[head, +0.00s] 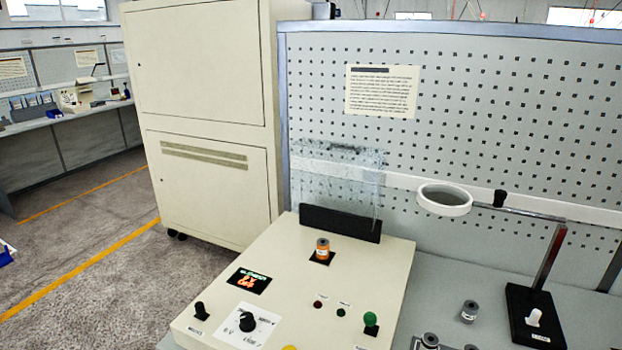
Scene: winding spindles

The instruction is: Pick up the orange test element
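The orange test element (322,248) is a small upright cylinder with an orange body and a grey top. It stands on a small black square base on the sloping cream panel of the test box (290,260). It is in front of a black slotted holder with a clear sheet. Neither of my grippers shows in the head view.
The clear sheet (337,185) stands in its black holder (340,223) behind the element. A ring lamp (444,199) on a bent arm rises from a black base (535,315) at right. A grey spindle (469,311) and others stand on the bench. A cream cabinet (205,120) is at left.

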